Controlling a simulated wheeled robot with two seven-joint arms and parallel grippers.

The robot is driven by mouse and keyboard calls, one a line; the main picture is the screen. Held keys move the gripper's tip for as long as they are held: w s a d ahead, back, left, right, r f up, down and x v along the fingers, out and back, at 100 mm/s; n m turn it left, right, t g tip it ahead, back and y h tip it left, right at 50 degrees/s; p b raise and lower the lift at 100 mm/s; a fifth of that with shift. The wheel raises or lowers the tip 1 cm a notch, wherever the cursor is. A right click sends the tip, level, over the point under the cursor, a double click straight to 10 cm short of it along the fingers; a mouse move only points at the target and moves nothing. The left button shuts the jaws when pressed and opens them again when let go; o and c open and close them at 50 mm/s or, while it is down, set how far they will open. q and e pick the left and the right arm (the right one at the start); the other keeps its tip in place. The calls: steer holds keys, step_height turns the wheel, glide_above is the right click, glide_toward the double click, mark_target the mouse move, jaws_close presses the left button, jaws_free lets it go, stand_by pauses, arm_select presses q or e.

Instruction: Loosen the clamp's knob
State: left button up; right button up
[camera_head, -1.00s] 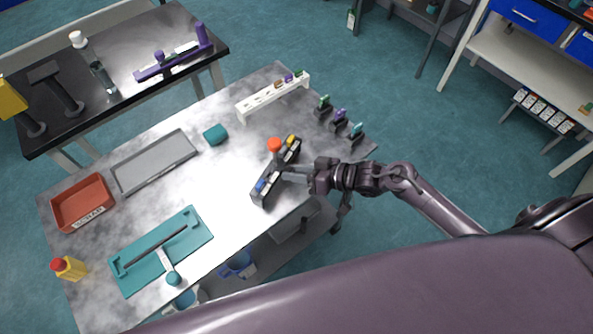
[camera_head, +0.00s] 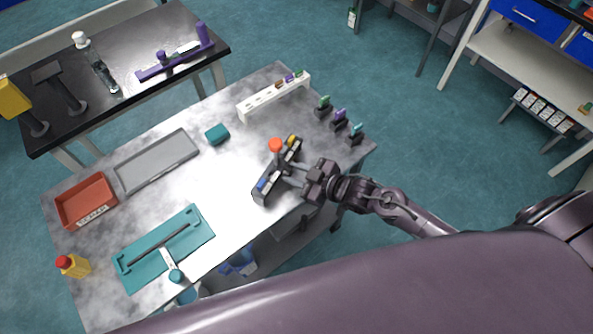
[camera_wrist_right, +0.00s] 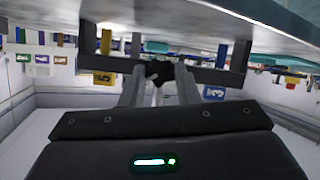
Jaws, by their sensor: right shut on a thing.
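My right gripper (camera_head: 288,177) is at the near side of a dark rack (camera_head: 262,192) on the marbled table. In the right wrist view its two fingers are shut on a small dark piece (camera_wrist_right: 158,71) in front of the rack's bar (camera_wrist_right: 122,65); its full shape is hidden. The rack has yellow and blue number tags and an orange round top (camera_head: 275,145) at its far side. A teal clamp-like fixture (camera_head: 195,222) with a dark bar lies at front left, with a round teal knob (camera_head: 176,276) at its near edge. My left gripper is not in view.
A grey tray (camera_head: 157,160), a red scrap bin (camera_head: 86,202), a teal block (camera_head: 217,134) and a white rack (camera_head: 273,96) stand on the table. Small stands (camera_head: 339,119) line the right edge. The table's middle is clear.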

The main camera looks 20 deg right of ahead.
steer(key=n+t, duration=0.1)
steer(key=n, duration=0.1)
steer(key=n+t+h+b, duration=0.1)
steer(key=n, duration=0.1)
steer(key=shift+s+a+f+h, duration=0.15)
steer(key=shift+a+f+h, duration=0.05)
steer(key=shift+h, duration=0.1)
steer(key=n+t+b, duration=0.2)
steer(key=n, duration=0.1)
steer(key=shift+h, duration=0.4)
steer(key=shift+n, duration=0.4)
steer(key=o, duration=1)
steer(key=shift+c, duration=0.2)
steer(key=b+v, duration=0.1)
steer(key=v, duration=0.7)
